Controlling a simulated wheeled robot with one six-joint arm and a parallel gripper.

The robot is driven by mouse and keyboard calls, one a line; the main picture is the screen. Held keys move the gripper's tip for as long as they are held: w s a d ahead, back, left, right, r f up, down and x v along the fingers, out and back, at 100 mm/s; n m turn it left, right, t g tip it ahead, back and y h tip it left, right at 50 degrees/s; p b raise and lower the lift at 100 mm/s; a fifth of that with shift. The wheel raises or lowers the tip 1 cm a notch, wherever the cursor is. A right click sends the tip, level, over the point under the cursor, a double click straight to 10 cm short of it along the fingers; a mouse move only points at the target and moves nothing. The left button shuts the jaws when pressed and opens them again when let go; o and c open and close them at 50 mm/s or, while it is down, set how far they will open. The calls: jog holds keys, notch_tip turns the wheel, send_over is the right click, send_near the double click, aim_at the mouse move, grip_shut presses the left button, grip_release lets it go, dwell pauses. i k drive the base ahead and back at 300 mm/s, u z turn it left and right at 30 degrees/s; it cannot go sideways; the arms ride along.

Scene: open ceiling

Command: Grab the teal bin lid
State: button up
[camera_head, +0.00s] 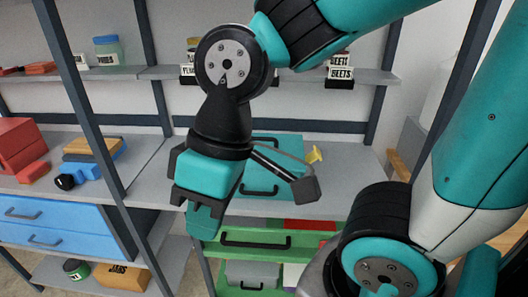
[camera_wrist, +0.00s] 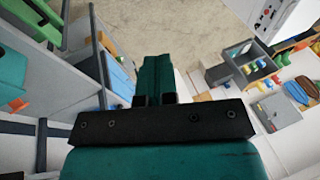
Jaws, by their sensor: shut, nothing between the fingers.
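A teal bin (camera_head: 283,146) sits on the middle shelf in the head view, with a dark handle on its front. My arm and gripper hide its left part, and I cannot clearly tell its lid from its body. My gripper (camera_head: 204,224) hangs in front of the shelf, left of the bin, pointing down and apart from it as far as I can tell. In the wrist view my gripper's fingers (camera_wrist: 156,70) are together with nothing between them.
A green drawer unit (camera_head: 300,242) stands below the shelf. Blue drawers (camera_head: 50,222) are at the left. A small yellow object (camera_head: 315,154) is beside the teal bin. Shelf posts (camera_head: 80,90) rise at the left. Open floor (camera_wrist: 200,25) shows in the wrist view.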

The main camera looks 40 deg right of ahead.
aim_at(293, 144)
jog(key=u, duration=0.05)
jog(key=k, duration=0.5)
jog(key=u, duration=0.45)
jog(key=i, duration=0.7)
jog(key=z, duration=1.55)
